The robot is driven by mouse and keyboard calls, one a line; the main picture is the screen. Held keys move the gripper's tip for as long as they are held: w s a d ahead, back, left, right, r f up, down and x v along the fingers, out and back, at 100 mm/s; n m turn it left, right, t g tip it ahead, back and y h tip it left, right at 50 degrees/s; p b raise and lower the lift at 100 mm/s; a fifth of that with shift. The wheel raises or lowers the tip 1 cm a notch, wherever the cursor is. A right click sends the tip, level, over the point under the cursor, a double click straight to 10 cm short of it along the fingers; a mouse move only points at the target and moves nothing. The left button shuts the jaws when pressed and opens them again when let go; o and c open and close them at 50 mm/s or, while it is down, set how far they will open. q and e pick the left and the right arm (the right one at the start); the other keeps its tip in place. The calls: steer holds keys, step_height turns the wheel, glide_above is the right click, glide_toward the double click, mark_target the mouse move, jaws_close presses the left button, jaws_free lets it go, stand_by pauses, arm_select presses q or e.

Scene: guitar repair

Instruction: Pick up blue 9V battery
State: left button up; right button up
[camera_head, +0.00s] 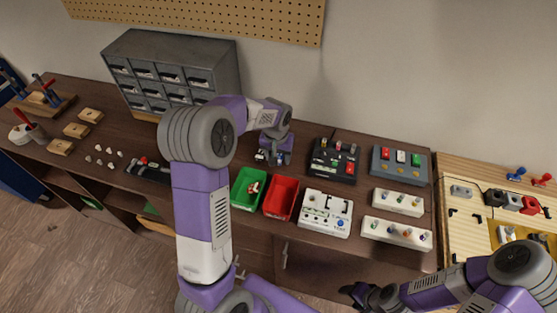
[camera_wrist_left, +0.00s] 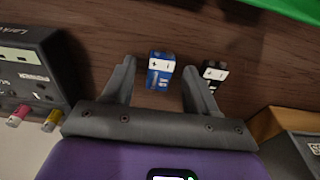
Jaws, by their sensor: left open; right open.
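The blue 9V battery (camera_wrist_left: 160,72), with a white label band, is on the dark brown bench. In the left wrist view it lies between the two open fingers of my left gripper (camera_wrist_left: 159,64), with a gap on each side. In the head view my left gripper (camera_head: 276,150) is low over the bench behind the green and red bins and largely hides the battery. A black battery (camera_wrist_left: 214,74) with a white band is just outside one finger. My right gripper (camera_head: 362,294) is open and empty, in front of the bench, away from the batteries.
A green bin (camera_head: 240,202) and a red bin (camera_head: 275,210) stand in front of my left gripper. A black pedal (camera_head: 333,172) is to its right, and a grey drawer cabinet (camera_head: 135,45) is behind left. A white pedal (camera_head: 325,226) sits near the front edge.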

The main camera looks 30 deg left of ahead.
arm_select(q)
steer(key=c, duration=1)
steer(key=shift+r, duration=0.1)
steer(key=shift+c, duration=0.2)
